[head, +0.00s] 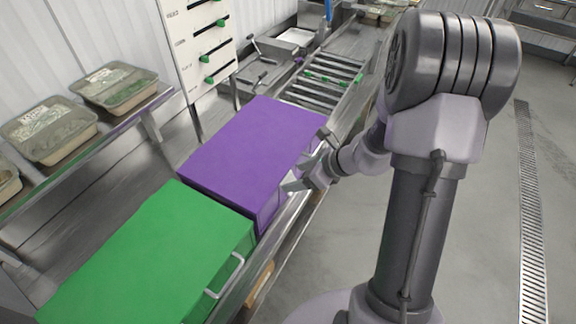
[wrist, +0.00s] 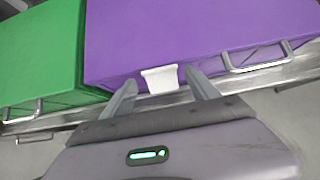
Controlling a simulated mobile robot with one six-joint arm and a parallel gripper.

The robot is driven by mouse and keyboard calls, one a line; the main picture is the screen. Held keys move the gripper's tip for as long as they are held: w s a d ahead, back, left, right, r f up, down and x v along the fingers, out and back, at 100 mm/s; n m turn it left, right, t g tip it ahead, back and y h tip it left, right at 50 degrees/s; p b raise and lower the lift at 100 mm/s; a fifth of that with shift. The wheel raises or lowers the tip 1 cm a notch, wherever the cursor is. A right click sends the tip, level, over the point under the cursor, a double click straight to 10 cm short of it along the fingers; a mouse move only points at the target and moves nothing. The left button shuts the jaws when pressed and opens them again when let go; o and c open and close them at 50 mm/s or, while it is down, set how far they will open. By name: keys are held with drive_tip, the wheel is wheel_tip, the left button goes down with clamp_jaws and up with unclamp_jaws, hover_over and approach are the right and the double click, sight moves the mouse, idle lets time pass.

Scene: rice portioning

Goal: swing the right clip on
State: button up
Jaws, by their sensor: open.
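A white clip (wrist: 160,79) shows on the near side of the purple box (wrist: 195,35), at its top edge. It is the only clip I can make out. My gripper (wrist: 162,80) is open, with one finger on each side of the clip in the wrist view; I cannot tell whether they touch it. In the head view my gripper (head: 297,184) is at the right side of the purple box (head: 255,150), and the clip cannot be made out there.
A metal handle (wrist: 258,60) sits on the purple box, right of the clip. A green box (head: 150,255) with its own handle (head: 228,277) stands beside it. Lidded trays (head: 115,88) lie on a shelf at left. A roller track (head: 325,82) lies behind. The floor at right is clear.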

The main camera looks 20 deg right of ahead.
drive_tip(key=p+v, duration=0.7)
drive_tip(key=v, duration=0.1)
drive_tip(key=b+x, duration=0.3)
drive_tip(key=x, duration=0.2)
drive_tip(key=b+x, duration=0.4)
drive_tip(key=shift+f, duration=0.55)
drive_tip(key=shift+w+a+f+b, duration=0.15)
drive_tip(key=shift+w+a+b, duration=0.05)
drive_tip(key=shift+w+b, duration=0.1)
drive_tip(key=c, duration=0.7)
